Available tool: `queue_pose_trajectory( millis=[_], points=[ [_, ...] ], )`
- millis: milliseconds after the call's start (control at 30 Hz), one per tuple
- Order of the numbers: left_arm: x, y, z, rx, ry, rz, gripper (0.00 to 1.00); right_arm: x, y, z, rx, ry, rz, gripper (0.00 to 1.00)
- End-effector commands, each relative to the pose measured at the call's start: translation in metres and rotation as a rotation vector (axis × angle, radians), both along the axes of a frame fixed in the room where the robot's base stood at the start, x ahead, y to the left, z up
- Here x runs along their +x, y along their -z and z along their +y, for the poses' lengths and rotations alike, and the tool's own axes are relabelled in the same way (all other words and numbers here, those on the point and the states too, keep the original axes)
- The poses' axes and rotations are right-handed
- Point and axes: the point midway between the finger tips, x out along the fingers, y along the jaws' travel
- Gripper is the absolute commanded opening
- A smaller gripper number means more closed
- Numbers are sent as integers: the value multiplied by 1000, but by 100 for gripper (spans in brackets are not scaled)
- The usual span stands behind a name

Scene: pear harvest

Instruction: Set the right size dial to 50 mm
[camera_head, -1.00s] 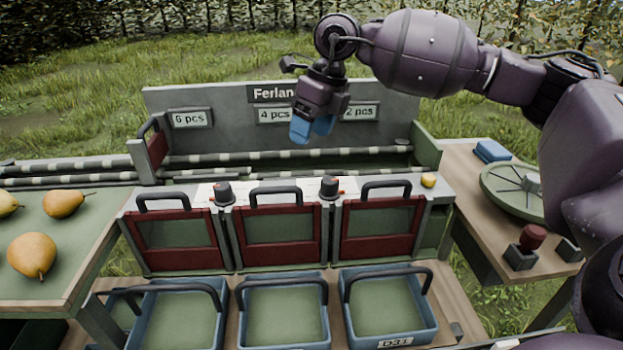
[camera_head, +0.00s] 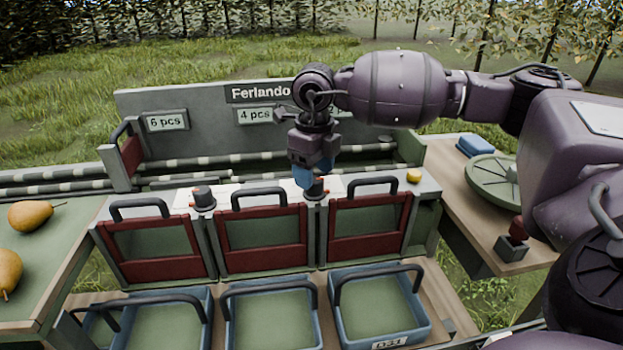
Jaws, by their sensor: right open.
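The right size dial (camera_head: 316,189) is a dark knob on a white plate on top of the sorter, between the middle and right red-framed gates. My right gripper (camera_head: 305,180), with blue fingertips, points down right at this dial and partly covers it. It is open; I cannot tell whether the fingers touch the knob. The dial's scale and setting are too small and covered to read. The left size dial (camera_head: 203,199) is a similar dark knob between the left and middle gates. My left gripper is not in view.
Three gates with dark handles, such as the middle gate (camera_head: 262,261), stand in front of the dials. Blue crates (camera_head: 230,338) stand below. A grey back panel (camera_head: 207,145) rises behind. A small yellow object (camera_head: 414,176) sits to the right. Pears (camera_head: 34,216) lie at left.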

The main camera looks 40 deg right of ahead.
Motion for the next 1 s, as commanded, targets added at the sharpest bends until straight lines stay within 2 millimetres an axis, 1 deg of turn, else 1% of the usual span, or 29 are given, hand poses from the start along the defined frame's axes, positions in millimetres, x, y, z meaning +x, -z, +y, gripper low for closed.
queue_pose_trajectory(
  millis=[33,200,533,833,867,1000],
  points=[
    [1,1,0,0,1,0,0,0,8,0,-1,0,4,64],
    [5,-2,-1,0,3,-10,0,0,17,0,-1,1,1,64],
    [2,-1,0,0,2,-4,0,0,18,0,-1,0,-1,64],
    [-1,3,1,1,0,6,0,0,18,0,0,0,-1,18],
    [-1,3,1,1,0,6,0,0,18,0,0,0,-1,15],
    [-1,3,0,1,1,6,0,0,18,0,0,-5,-1,15]
  ],
)
